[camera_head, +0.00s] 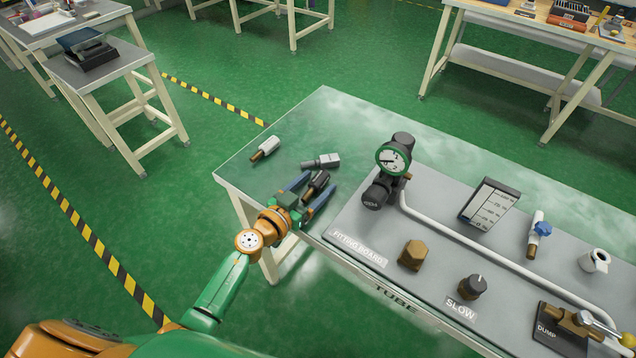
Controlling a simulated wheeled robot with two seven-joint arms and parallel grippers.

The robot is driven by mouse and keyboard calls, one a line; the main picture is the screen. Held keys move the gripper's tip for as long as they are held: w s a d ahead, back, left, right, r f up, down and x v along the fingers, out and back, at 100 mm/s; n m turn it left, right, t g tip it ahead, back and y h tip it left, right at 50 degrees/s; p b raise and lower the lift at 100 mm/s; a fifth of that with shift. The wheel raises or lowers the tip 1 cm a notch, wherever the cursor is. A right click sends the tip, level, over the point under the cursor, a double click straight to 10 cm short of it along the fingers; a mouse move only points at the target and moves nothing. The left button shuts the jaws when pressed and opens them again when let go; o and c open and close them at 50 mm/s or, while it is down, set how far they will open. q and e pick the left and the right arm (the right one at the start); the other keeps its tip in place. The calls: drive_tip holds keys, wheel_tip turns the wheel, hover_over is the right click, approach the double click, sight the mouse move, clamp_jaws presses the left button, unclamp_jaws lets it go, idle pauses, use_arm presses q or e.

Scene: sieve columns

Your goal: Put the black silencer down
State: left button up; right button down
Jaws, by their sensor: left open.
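The black silencer (318,181), a short dark cylinder with a brass end, lies on the grey table top (330,115) near its left front edge. My left gripper (312,189) comes in from the lower left, with its two blue fingers open on either side of the silencer. I cannot tell whether either finger touches it. My right gripper is not in view.
A white silencer (268,146) with a brass end and a grey fitting (321,161) lie just beyond. The table's back left is clear.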

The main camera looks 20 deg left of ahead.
use_arm(q)
drive_tip(key=shift+s+r, duration=0.1)
clamp_jaws()
